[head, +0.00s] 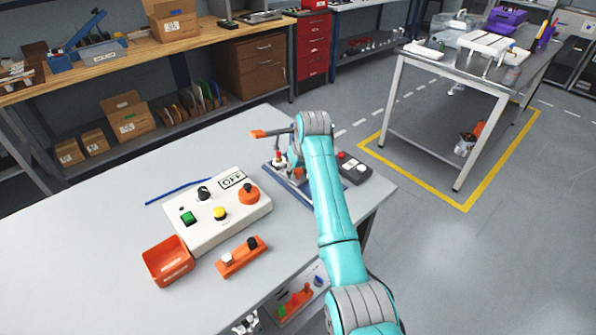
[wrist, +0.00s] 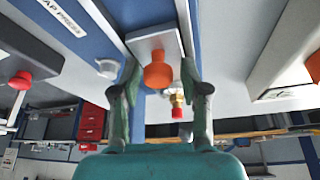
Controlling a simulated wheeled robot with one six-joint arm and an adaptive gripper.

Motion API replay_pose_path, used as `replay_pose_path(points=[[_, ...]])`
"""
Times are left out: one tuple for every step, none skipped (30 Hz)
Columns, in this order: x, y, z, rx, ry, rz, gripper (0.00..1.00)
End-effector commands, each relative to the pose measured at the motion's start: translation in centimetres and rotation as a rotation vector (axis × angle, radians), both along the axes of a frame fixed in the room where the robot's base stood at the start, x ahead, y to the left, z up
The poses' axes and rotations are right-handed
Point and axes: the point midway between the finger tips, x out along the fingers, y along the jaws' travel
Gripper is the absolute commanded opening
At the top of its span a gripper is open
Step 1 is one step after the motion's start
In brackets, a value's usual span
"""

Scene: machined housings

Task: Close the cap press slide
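The cap press (head: 301,194) is a blue-based fixture on the grey bench, partly hidden behind my arm in the head view. In the wrist view its blue base (wrist: 78,42) carries a label, partly cut off, that reads "AP PRESS". A grey slide plate (wrist: 152,42) with an orange knob (wrist: 158,70) sits on a blue track. My gripper (wrist: 160,78) is open, with one finger on each side of the knob. Whether the fingers touch it cannot be told. A brass fitting with a red tip (wrist: 178,105) shows beyond the knob. The head view hides my fingers.
A control box (head: 215,222) with buttons and an OFF sign stands left of the press. An orange bin (head: 168,262) and an orange block (head: 242,258) sit nearer. A dark button box (head: 354,170) lies right of the press.

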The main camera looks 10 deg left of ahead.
Motion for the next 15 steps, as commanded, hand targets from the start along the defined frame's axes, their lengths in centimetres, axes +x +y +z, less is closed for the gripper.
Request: replay_pose_path(points=[[0.0,0.0,0.0,-0.001,0.001,0.000,0.53],[0.0,0.0,0.0,-0.001,0.001,0.000,0.53],[0.0,0.0,0.0,-0.001,0.001,0.000,0.53],[0.0,0.0,0.0,-0.001,0.001,0.000,0.53],[0.0,-0.1,0.0,-0.001,0.002,0.000,0.53],[0.0,-0.1,0.0,-0.001,0.002,0.000,0.53],[0.0,-0.1,0.0,-0.001,0.002,0.000,0.53],[0.0,-0.1,0.0,-0.001,0.002,0.000,0.53],[-0.1,-0.1,0.0,-0.001,0.002,0.000,0.53],[-0.1,-0.1,0.1,-0.001,0.002,0.000,0.53],[-0.1,-0.1,0.3,-0.001,0.001,0.000,0.53],[-0.2,-0.2,0.6,0.000,0.001,-0.001,0.53],[-0.3,-0.3,0.8,0.000,0.001,-0.001,0.53],[-0.4,-0.3,1.2,0.000,0.001,-0.001,0.53],[-0.5,-0.5,1.8,0.000,-0.001,0.000,0.53]])
